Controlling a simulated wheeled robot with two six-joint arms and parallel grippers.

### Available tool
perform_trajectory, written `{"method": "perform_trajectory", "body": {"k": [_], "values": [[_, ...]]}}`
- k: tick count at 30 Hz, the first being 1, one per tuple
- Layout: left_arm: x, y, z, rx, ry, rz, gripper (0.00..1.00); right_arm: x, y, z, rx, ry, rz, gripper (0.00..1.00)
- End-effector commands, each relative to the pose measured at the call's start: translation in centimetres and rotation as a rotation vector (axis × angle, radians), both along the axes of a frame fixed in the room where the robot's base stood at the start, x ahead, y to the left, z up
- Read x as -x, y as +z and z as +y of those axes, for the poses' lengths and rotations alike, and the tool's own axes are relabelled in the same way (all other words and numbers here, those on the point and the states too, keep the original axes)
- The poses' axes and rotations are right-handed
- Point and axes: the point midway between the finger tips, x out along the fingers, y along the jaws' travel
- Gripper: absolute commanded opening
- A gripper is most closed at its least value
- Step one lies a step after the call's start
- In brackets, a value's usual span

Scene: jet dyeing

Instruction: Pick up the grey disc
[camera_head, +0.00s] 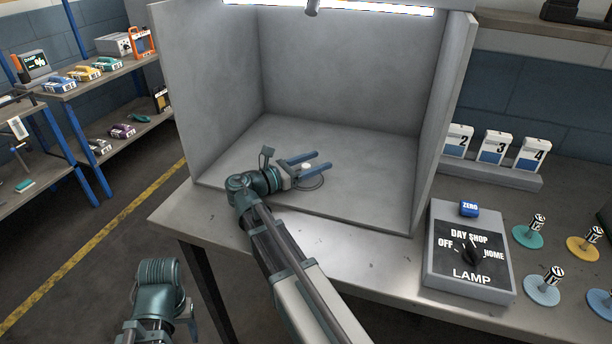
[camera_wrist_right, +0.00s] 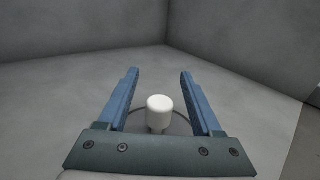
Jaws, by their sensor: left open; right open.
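The grey disc (camera_head: 311,182) lies flat on the floor of the grey booth, with a white knob (camera_head: 305,167) standing up from it. My right gripper (camera_head: 322,160) is open, low over the disc, with its blue fingers on either side of the knob. In the right wrist view the knob (camera_wrist_right: 158,106) stands between the open fingers (camera_wrist_right: 160,72), nearer their base than their tips. The disc's grey surface (camera_wrist_right: 178,124) shows around it, partly hidden by the gripper. Part of my left arm shows at the lower left; its fingers are not visible.
The booth's side walls (camera_head: 208,75) and back wall enclose the disc. To the right are a lamp control box (camera_head: 450,270), numbered white holders (camera_head: 495,150) and several coloured discs with labelled knobs (camera_head: 528,236). Shelves (camera_head: 110,75) stand at the far left. The booth floor is otherwise clear.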

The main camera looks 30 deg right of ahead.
Motion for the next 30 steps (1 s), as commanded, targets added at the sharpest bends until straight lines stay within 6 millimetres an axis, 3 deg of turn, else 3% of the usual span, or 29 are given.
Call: {"method": "perform_trajectory", "body": {"k": [3,14,30], "values": [[0.00,0.00,0.00,0.000,0.000,0.000,0.60,-0.01,0.00,0.05,0.000,0.000,0.000,0.67],[0.00,0.00,0.00,0.000,0.000,0.000,0.60,0.00,0.00,0.07,0.000,0.000,0.000,0.02],[0.00,0.71,0.00,0.000,0.000,0.000,0.60,0.00,0.72,0.08,0.000,0.000,0.000,0.00]]}}
